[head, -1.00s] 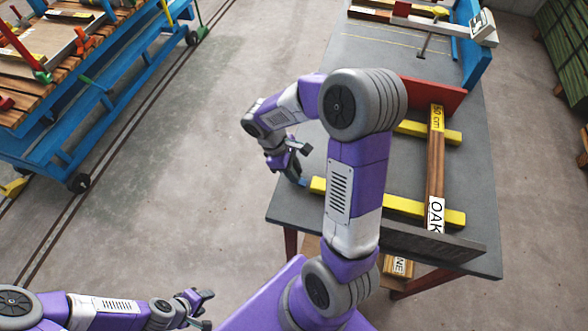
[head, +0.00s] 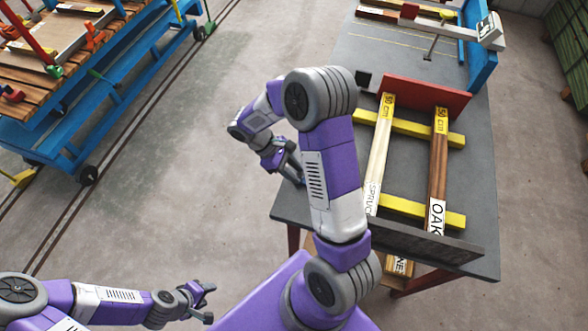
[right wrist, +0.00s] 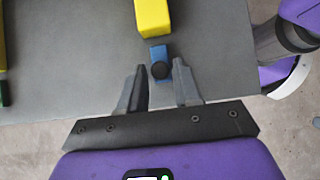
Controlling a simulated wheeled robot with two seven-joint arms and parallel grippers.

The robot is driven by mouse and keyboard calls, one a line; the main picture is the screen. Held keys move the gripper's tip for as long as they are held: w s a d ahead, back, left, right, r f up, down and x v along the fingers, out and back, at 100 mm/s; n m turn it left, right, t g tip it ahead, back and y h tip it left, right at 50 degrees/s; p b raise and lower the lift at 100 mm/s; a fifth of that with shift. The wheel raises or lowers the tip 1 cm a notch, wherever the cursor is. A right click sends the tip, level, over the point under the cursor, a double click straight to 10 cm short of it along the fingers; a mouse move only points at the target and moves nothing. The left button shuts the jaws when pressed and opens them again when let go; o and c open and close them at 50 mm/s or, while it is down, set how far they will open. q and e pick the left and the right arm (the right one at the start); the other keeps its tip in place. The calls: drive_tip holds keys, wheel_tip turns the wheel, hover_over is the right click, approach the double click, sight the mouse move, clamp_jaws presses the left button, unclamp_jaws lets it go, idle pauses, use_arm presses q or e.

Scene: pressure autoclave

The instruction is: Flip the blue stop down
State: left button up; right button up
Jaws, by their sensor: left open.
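The blue stop (right wrist: 159,52) is a small block with a dark round knob, by the end of a yellow bar (right wrist: 153,17) on the grey table. In the head view it is mostly hidden behind my right gripper (head: 289,166). In the right wrist view my right gripper (right wrist: 160,68) is open, its fingertips on either side of the stop's near end. I cannot tell whether they touch it. My left gripper (head: 211,302) is open and empty, away from the table at the lower left.
On the table (head: 480,190), a spruce board (head: 380,150) and an oak board (head: 437,165) lie across yellow bars against a red fence (head: 425,97). A dark rail (head: 420,242) runs along the front. A blue cart (head: 90,125) with boards stands at the left, clear floor between.

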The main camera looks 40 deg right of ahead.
drive_tip(key=shift+o, duration=1)
drive_tip(key=p+v, duration=0.2)
drive_tip(key=v, duration=0.5)
drive_tip(key=shift+r, duration=0.2)
drive_tip(key=shift+w, duration=0.15)
